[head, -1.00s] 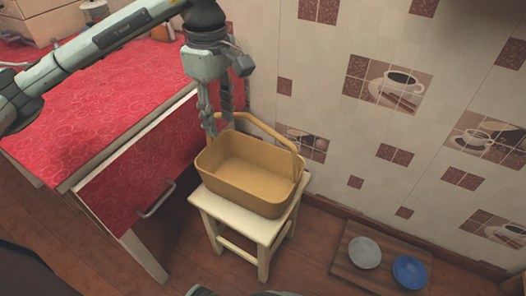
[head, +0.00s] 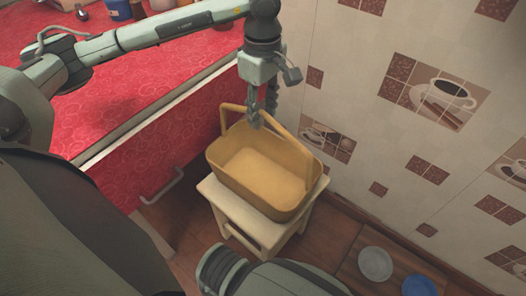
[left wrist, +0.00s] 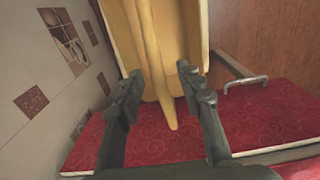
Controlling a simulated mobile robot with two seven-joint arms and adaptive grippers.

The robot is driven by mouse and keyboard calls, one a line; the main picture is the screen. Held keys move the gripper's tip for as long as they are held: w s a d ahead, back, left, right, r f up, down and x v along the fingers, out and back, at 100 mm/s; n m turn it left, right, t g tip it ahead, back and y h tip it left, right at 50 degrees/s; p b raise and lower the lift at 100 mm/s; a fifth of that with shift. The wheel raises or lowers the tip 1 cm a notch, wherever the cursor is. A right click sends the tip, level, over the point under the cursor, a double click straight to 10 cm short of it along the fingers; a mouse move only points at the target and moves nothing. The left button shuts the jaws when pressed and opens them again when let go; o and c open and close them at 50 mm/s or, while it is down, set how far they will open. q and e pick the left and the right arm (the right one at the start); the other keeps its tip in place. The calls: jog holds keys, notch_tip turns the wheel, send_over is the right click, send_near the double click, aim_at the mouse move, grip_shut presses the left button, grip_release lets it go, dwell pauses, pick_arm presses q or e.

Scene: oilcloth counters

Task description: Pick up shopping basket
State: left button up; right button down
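The yellow-tan shopping basket (head: 262,178) stands upright and empty on a small cream stool (head: 238,222) near the tiled wall. Its handle (head: 290,140) is raised and arches over it. My left gripper (head: 262,116) hangs down from above at the handle. In the left wrist view the left gripper (left wrist: 160,82) is open, its two dark fingers apart on either side of the basket handle (left wrist: 158,95); I see no clear contact. The basket (left wrist: 182,45) fills the upper middle there. My right gripper is not in view.
A red-patterned counter (head: 110,75) with jars at the back stands on the left, its red front panel bearing a metal handle (head: 162,187). The tiled wall (head: 350,115) is close behind the basket. A grey plate (head: 375,264) and a blue plate (head: 419,288) lie at lower right.

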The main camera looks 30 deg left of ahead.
pick_arm(q)
jog(key=shift+f, duration=0.35)
jog(key=shift+c, duration=0.6)
grip_shut()
jog(key=shift+w+r, duration=0.1)
